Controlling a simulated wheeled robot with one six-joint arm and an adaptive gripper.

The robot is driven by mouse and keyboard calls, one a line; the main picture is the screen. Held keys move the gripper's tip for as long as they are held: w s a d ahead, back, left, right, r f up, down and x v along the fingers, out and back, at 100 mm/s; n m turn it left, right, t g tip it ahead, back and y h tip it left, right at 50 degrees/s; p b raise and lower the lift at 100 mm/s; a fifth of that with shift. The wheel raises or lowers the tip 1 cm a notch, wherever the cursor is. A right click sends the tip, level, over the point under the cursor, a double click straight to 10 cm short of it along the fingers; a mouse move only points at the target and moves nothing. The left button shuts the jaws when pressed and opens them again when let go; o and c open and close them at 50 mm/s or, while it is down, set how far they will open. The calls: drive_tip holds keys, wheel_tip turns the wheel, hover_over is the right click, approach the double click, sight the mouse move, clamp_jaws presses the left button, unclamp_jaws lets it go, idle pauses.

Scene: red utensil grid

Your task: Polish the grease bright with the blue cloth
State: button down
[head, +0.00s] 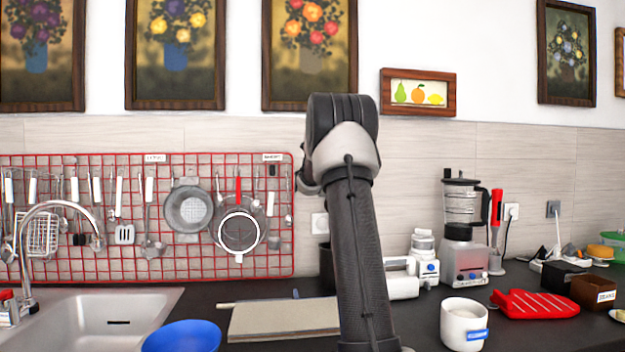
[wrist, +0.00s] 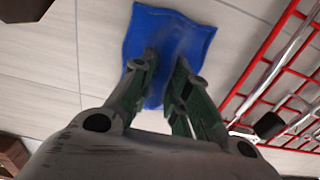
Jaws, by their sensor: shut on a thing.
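The blue cloth (wrist: 185,30) shows in the wrist view, spread flat-looking in front of the beige tiled wall (wrist: 90,50). My gripper (wrist: 166,62) is shut on the cloth, with its fingertips at the cloth's middle. I cannot tell whether the cloth touches the tiles. No grease shows in either view; any under the cloth is hidden. In the head view my arm reaches up toward the wall and hides both the gripper and the cloth.
The red utensil grid (head: 95,270) with hanging utensils is left of my arm; it shows close beside the cloth in the wrist view (wrist: 262,85). Framed pictures hang above. A blender (head: 463,235), white mug (head: 463,325), cutting board (head: 280,318) and blue bowl (head: 182,337) stand below.

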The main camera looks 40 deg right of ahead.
drive_tip(key=shift+s+d, duration=0.15)
drive_tip(key=shift+d, duration=0.05)
drive_tip(key=v, duration=0.6)
idle(0.4)
drive_tip(key=v, duration=0.3)
idle(0.4)
idle(0.7)
